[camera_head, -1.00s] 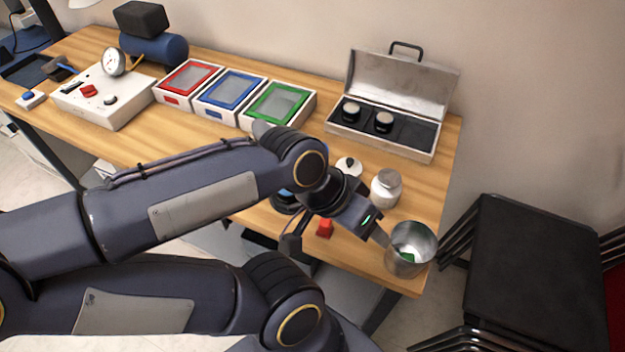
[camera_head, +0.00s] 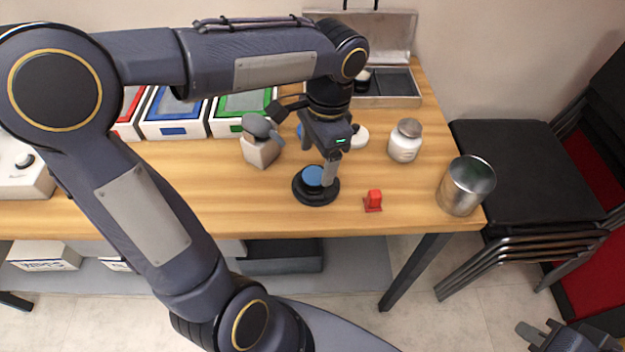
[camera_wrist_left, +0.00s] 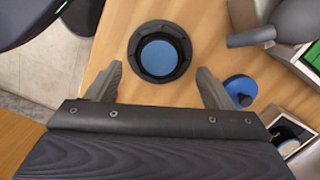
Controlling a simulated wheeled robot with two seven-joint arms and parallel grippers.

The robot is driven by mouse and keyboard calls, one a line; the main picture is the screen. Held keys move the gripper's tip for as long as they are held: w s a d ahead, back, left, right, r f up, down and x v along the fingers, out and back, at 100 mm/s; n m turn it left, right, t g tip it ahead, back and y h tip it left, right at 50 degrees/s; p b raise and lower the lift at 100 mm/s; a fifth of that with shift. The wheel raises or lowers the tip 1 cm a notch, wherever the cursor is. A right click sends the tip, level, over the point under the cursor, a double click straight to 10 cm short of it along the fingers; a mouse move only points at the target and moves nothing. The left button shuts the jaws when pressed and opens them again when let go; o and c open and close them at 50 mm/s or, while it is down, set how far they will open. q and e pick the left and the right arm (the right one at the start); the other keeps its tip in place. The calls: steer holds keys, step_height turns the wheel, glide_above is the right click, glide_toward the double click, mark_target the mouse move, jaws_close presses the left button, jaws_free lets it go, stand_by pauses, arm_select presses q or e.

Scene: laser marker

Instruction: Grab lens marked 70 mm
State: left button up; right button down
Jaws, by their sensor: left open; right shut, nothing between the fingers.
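A black round lens-like piece (camera_head: 316,193) with a blue glass face stands on the table's front half. It also shows in the left wrist view (camera_wrist_left: 158,52). No 70 mm marking is readable on it. My left gripper (camera_head: 328,178) is open and empty, pointing down close over this piece. In the left wrist view its fingers (camera_wrist_left: 158,88) are spread, with the piece beyond the tips. An open metal case (camera_head: 395,100) at the back holds a dark lens (camera_head: 362,80); my left arm covers part of the case. My right gripper (camera_head: 530,333) is shut and empty at the lower right.
A white jar (camera_head: 405,141), a red block (camera_head: 373,201) and a metal cup (camera_head: 466,186) stand to the right. A grey tool on a block (camera_head: 261,146) is left. Red, blue and green framed trays (camera_head: 178,118) lie behind. Stacked black chairs (camera_head: 520,165) stand beside the table.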

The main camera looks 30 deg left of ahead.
mark_target(314, 175)
arm_select(q)
steer(key=f, duration=0.4)
steer(key=shift+s+a+f, duration=0.15)
steer(key=shift+s, duration=0.1)
steer(key=shift+c, duration=0.4)
steer(key=c, duration=1.1)
